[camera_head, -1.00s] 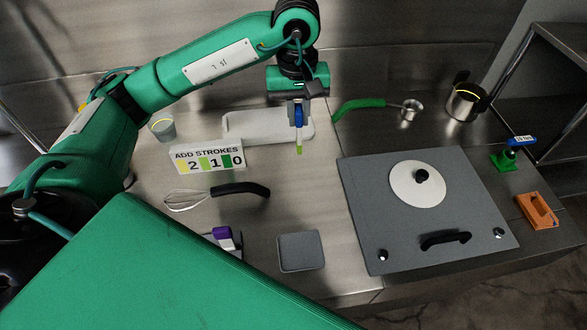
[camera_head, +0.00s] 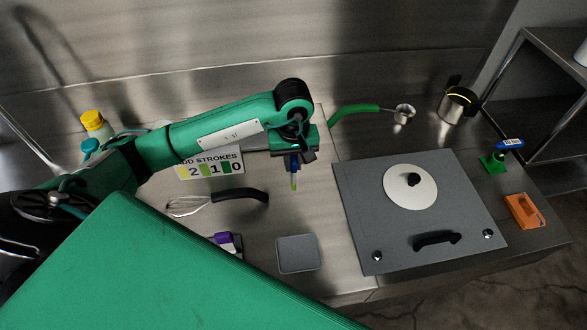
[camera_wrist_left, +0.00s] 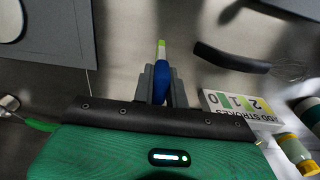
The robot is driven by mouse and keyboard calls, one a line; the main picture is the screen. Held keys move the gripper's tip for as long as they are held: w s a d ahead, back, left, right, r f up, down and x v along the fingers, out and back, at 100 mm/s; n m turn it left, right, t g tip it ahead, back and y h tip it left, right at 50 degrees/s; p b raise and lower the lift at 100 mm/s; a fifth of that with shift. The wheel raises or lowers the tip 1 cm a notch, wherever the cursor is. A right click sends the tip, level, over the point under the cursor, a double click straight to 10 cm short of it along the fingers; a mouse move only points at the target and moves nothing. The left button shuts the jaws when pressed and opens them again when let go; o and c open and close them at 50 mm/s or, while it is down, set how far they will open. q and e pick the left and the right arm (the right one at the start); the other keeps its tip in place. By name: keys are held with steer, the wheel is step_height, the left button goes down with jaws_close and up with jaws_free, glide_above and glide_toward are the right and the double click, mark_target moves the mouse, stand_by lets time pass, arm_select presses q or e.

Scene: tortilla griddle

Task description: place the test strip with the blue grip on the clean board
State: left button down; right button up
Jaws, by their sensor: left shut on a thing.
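My left gripper (camera_head: 294,160) is shut on the test strip's blue grip. The strip (camera_head: 294,182) points down toward the counter with a yellow-green end. In the left wrist view the blue grip (camera_wrist_left: 160,84) sits between the jaws (camera_wrist_left: 160,88), and the pale, green-tipped strip (camera_wrist_left: 161,50) extends beyond them. The pale board at the back of the counter is almost wholly hidden behind my left arm in the head view now. I cannot see its surface in the wrist view. My right gripper is not in view.
A sign (camera_head: 212,167) and a whisk (camera_head: 240,195) lie left of the gripper. A grey square pad (camera_head: 298,254) lies in front. A griddle (camera_head: 460,210) with a round lid (camera_head: 400,190) is at right. A green-handled ladle (camera_head: 355,111) lies behind.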

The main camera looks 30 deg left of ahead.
mark_target(294, 175)
arm_select(q)
steer(key=shift+f, duration=0.7)
step_height(294, 175, down, 4)
steer(key=shift+r+p, duration=0.2)
steer(key=shift+p, duration=0.6)
steer(key=shift+f, duration=0.1)
steer(key=shift+f+b, duration=0.15)
steer(key=shift+b, duration=0.15)
steer(key=c, duration=1.4)
jaws_free()
